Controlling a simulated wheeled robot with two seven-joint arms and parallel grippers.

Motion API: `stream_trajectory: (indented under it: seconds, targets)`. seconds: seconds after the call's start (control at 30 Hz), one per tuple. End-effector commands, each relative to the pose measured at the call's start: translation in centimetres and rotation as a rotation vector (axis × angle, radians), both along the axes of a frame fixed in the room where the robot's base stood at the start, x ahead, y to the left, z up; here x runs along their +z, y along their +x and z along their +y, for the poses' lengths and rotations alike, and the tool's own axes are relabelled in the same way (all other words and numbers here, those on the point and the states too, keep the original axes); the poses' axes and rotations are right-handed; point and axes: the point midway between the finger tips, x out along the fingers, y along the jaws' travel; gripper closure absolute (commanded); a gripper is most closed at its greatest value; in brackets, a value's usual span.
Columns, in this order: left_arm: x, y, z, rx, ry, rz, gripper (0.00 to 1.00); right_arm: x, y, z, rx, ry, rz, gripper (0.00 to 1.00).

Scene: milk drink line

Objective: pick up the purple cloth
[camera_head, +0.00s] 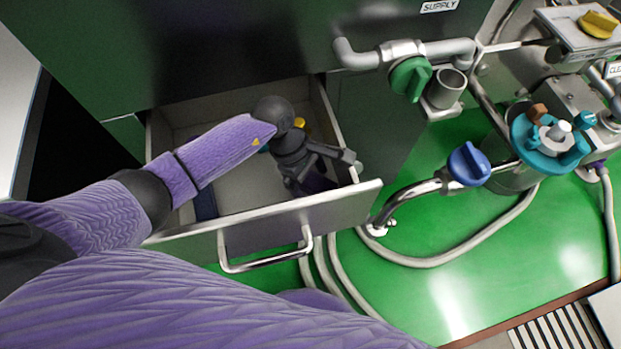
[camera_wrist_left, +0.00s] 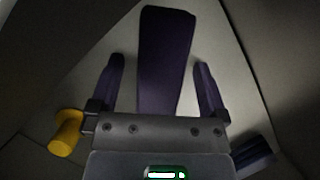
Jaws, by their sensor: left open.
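The purple cloth (camera_wrist_left: 166,50) is a dark, narrow folded strip on the pale floor of the open drawer (camera_head: 262,217). In the wrist view it lies between the two spread fingers of my left gripper (camera_wrist_left: 160,72), with a gap on each side. In the head view my left gripper (camera_head: 322,172) reaches down into the right part of the drawer and hides most of the cloth (camera_head: 316,183). The left gripper is open and holds nothing. My right gripper is not in view.
A yellow object (camera_wrist_left: 66,132) and a dark blue object (camera_wrist_left: 253,152) also lie in the drawer. The drawer walls stand close around my gripper. Pipes with a green valve (camera_head: 410,78) and a blue valve (camera_head: 468,164) stand to the right. Hoses run over the green floor.

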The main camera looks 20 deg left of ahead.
Motion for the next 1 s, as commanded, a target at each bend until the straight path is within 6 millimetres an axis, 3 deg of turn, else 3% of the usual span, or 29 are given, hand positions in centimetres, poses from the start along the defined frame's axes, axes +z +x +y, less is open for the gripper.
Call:
stream_trajectory:
  seconds: [0.07, 0.5, 0.53, 0.8, 1.0]
  targets:
    - [-0.2, 0.0, 0.0, 0.0, 0.001, 0.0, 0.03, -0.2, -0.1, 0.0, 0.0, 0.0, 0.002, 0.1]
    - [-0.1, 0.0, 0.0, 0.0, 0.0, 0.0, 0.96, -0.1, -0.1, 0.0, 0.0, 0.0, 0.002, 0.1]
    - [-0.1, 0.0, 0.0, 0.0, 0.0, 0.0, 1.0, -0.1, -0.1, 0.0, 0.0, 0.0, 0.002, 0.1]
    - [0.4, 0.0, -0.1, 0.001, -0.002, -0.001, 1.0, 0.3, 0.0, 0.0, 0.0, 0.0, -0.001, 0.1]
    - [4.0, 0.1, 0.0, -0.001, 0.001, -0.007, 1.0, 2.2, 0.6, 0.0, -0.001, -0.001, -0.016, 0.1]
